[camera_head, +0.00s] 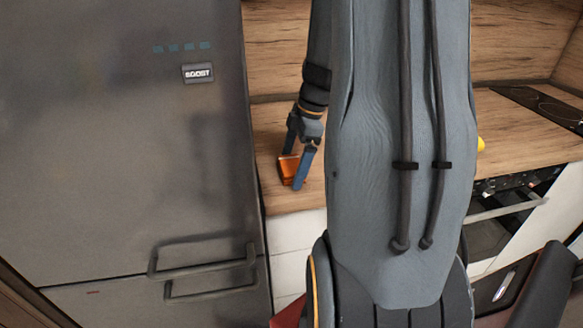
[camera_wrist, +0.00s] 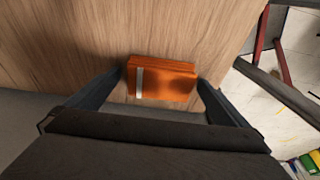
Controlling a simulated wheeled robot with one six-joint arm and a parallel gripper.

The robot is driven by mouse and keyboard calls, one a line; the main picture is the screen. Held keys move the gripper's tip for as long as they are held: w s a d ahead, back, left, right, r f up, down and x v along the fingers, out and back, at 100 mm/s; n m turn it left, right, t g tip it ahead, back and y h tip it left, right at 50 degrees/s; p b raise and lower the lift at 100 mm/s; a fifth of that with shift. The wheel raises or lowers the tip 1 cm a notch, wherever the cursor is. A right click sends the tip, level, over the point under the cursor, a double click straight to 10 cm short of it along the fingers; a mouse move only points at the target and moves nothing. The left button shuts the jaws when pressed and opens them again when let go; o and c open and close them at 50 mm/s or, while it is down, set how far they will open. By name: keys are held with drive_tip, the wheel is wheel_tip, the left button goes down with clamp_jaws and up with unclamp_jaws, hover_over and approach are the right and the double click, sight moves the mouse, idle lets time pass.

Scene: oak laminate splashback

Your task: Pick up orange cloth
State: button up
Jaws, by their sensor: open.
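The orange cloth (camera_head: 288,171) looks like a small folded orange block and lies on the wooden countertop (camera_head: 277,201), close to the fridge side. In the wrist view the orange cloth (camera_wrist: 165,78) has a pale stripe near its left end. My gripper (camera_head: 297,184) is at the cloth, pointing down. In the wrist view my gripper (camera_wrist: 160,82) is open, with one finger by each end of the cloth. The right finger looks very close to the cloth's end; I cannot tell whether it touches.
A tall grey fridge (camera_head: 130,130) with handles stands just left of the counter. My arm hides the counter's middle. A yellow thing (camera_head: 481,144) peeks out behind it. A black hob (camera_head: 545,105) and an oven (camera_head: 490,240) are at the right.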

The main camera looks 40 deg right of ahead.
sight(293, 164)
drive_tip(key=c, duration=1.1)
drive_tip(key=shift+r, duration=0.1)
wheel_tip(293, 164, up, 10)
drive_tip(key=shift+f+b, duration=0.1)
drive_tip(key=shift+b, duration=0.75)
drive_tip(key=o, duration=0.5)
drive_tip(key=c, duration=0.4)
